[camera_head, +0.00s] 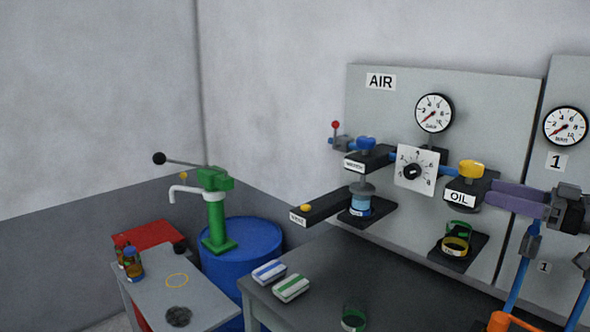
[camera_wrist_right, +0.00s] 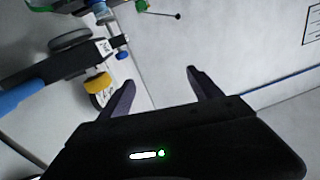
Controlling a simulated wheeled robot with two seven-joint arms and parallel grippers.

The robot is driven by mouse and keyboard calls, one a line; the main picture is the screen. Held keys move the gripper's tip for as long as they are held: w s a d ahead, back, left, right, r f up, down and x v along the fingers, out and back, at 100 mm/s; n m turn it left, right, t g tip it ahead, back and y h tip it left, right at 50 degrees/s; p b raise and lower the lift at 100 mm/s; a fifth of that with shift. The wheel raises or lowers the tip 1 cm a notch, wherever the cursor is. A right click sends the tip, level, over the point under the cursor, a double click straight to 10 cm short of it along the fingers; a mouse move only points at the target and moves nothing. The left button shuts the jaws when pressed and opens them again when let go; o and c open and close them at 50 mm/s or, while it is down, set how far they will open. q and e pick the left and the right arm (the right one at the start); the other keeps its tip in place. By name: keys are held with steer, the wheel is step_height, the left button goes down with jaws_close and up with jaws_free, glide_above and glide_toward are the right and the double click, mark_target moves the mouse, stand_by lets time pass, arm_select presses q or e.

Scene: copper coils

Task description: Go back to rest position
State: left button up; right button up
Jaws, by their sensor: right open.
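My right gripper (camera_head: 488,194) is at the right of the head view, in front of the grey AIR panel (camera_head: 480,100). Its purple fingers point left, beside the OIL unit (camera_head: 460,198) with its yellow knob (camera_head: 471,169); I cannot tell the exact gap. In the right wrist view, the two fingers (camera_wrist_right: 160,82) stand apart with nothing between them. The yellow knob (camera_wrist_right: 97,88) shows there just left of the left finger, outside the jaws. My left gripper is not in the head view.
The panel carries a gauge (camera_head: 434,113), a dial (camera_head: 412,171) and a blue knob (camera_head: 366,143). Two boxes (camera_head: 291,287) lie on the dark bench (camera_head: 385,270). A blue drum (camera_head: 240,262) and green hand pump (camera_head: 216,212) stand left. A grey side table (camera_head: 207,298) holds bottles.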

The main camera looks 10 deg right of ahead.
steer(key=w+a+r+m+t+h, duration=0.2)
steer(key=w+a+r+m+h, duration=0.15)
steer(key=w+a+m, duration=0.3)
steer(key=w+a+h, duration=0.2)
steer(key=w+a, duration=0.1)
steer(key=a, duration=1.2)
steer(key=w+a+f+g+h, duration=0.2)
steer(key=w+a+f, duration=0.1)
steer(key=a+f, duration=1.15)
steer(key=s+a+f+g, duration=0.2)
steer(key=s+f, duration=0.1)
steer(key=f, duration=0.8)
steer(key=s+a+f+g+h, duration=0.1)
steer(key=s+f, duration=0.2)
steer(key=f, duration=0.7)
steer(key=s+a+f+g, duration=0.2)
steer(key=f, duration=0.9)
steer(key=s+f+m+g, duration=0.2)
steer(key=s+f+g, duration=0.6)
steer(key=s+f, duration=1.5)
steer(key=s, duration=0.4)
steer(key=shift+s+f+y, duration=0.15)
steer(key=shift+s+y, duration=0.1)
steer(key=shift+y, duration=0.1)
